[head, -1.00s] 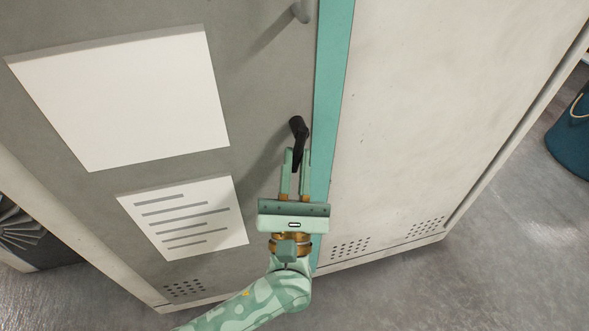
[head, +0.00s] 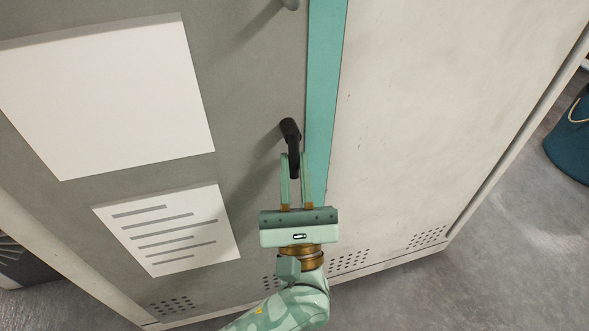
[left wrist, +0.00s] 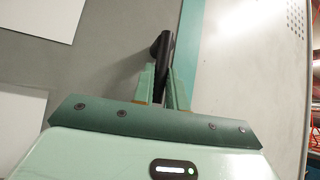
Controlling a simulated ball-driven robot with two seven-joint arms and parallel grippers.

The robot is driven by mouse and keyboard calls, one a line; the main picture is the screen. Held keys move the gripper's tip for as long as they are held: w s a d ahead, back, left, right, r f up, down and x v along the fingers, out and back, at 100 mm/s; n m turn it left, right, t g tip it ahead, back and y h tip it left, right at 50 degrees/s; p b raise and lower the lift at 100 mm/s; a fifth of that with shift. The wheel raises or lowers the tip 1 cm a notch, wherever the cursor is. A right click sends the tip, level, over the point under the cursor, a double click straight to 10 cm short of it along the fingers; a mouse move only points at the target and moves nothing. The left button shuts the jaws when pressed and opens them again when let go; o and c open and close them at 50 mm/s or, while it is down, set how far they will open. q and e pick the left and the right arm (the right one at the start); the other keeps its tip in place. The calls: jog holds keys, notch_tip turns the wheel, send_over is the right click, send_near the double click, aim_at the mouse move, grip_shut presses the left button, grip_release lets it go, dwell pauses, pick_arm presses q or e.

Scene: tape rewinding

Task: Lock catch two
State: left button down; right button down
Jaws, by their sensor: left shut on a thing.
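A black lever catch (head: 291,136) sits on the grey cabinet door (head: 242,150), close to the teal vertical strip (head: 322,90). Its lever hangs downward from its pivot. My left gripper (head: 295,160) comes from below, with its two green fingers on either side of the lever's lower part, shut on it. The left wrist view also shows the black catch (left wrist: 162,50) between the fingers (left wrist: 162,75). The fingertips hide part of the lever. My right gripper is not in view.
Two white sheets, a blank one (head: 110,100) and a lined one (head: 165,232), are on the door. A pale cabinet panel (head: 430,110) lies right of the strip. A blue bin (head: 570,145) stands on the floor at right.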

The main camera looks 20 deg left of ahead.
pick_arm(q)
jog(key=c, duration=1.4)
grip_release()
